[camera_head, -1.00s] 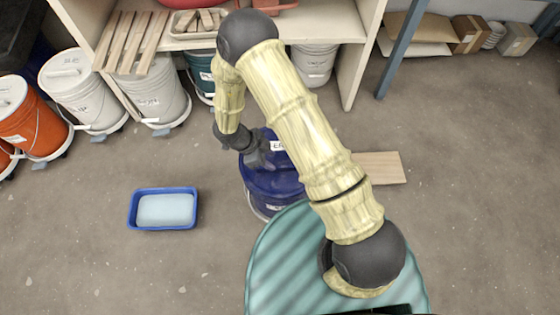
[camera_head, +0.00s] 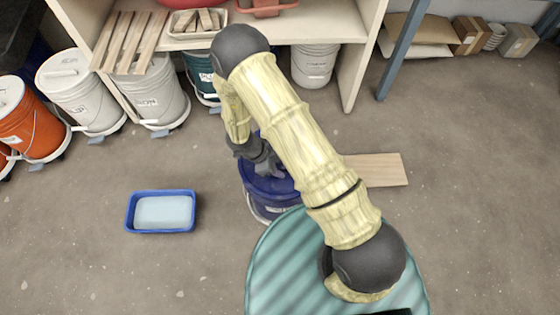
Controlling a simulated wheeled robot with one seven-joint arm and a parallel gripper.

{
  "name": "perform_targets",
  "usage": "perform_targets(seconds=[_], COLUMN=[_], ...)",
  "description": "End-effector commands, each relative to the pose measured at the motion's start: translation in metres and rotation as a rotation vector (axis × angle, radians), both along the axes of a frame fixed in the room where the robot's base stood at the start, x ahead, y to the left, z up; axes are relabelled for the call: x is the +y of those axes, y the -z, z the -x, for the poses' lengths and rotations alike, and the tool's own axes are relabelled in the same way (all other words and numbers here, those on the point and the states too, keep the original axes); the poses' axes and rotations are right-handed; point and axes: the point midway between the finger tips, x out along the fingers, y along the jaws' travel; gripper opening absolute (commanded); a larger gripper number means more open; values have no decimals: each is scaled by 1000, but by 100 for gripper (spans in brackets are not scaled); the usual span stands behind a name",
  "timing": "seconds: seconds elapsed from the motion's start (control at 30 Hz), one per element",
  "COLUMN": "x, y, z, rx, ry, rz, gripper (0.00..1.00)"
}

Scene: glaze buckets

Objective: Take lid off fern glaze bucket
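A dark blue bucket (camera_head: 265,207) stands on the floor at the middle of the head view, with a dark blue lid (camera_head: 258,184) on top. My arm covers much of the lid, and no readable label shows on the bucket now, so I cannot confirm that it is the fern one. My gripper (camera_head: 274,168) is over the lid, close to its top. Its fingertips are small and partly hidden behind my arm. I cannot tell whether it touches the lid or whether its fingers are open or shut.
A blue tray (camera_head: 131,214) with pale contents lies on the floor to the left. A flat wooden board (camera_head: 375,169) lies right of the bucket. White and orange (camera_head: 38,128) buckets stand at the left, under and beside a shelf (camera_head: 320,22).

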Motion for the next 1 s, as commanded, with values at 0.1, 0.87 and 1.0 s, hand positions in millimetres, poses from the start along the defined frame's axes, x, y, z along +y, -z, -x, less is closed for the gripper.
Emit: perform_targets(seconds=[0.1, 0.87, 1.0], x=[0, 0, 0], y=[-1, 1, 1], z=[0, 0, 0], rx=[0, 0, 0], ry=[0, 1, 1], rz=[0, 1, 1], gripper=[37, 0, 0])
